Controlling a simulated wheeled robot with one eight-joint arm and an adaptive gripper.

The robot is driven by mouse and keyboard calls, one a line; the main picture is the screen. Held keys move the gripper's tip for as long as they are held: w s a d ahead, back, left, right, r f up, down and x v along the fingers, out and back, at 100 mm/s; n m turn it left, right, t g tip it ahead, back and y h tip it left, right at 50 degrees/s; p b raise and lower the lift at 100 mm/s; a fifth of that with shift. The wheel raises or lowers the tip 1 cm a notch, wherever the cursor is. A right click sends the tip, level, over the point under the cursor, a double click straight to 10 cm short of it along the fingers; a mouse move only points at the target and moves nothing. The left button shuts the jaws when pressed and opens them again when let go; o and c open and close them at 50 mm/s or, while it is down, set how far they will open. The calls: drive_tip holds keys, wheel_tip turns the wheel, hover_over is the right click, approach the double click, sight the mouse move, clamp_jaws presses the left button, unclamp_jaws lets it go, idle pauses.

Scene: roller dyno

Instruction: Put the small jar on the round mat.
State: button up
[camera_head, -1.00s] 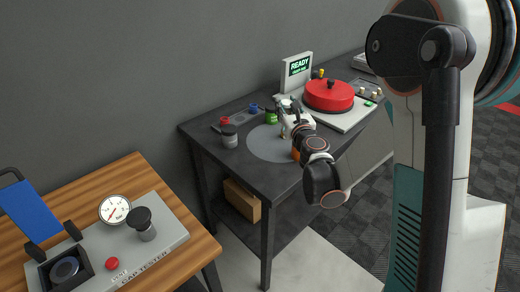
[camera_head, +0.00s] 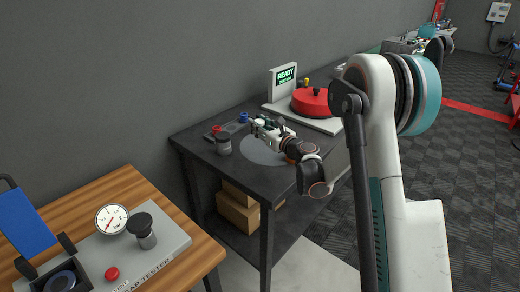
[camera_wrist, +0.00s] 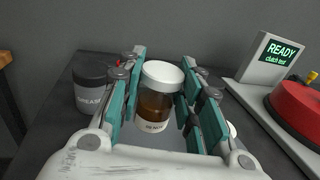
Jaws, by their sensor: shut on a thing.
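The small jar (camera_wrist: 155,105) has a white lid, brown contents and a pale label. In the wrist view it stands upright between the teal-padded fingers of my gripper (camera_wrist: 165,100), which is shut on it. In the head view my gripper (camera_head: 262,127) is at the back edge of the round mat, and the jar cannot be made out there. The round mat (camera_head: 258,154) is a flat grey disc on the dark table, partly covered by my wrist. I cannot tell whether the jar touches the surface below.
A dark-lidded grease jar (camera_head: 223,145) stands left of the mat and left of my fingers in the wrist view (camera_wrist: 92,90). Red (camera_head: 216,129) and blue (camera_head: 243,117) caps sit behind. A red round device (camera_head: 311,101) and READY screen (camera_head: 284,77) stand right.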

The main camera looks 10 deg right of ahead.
wheel_tip(320, 180, down, 8)
drive_tip(key=b, duration=0.2)
drive_tip(key=shift+f+b, duration=0.1)
drive_tip(key=shift+b, duration=0.2)
drive_tip(key=o, duration=1)
drive_tip(key=shift+o, duration=0.2)
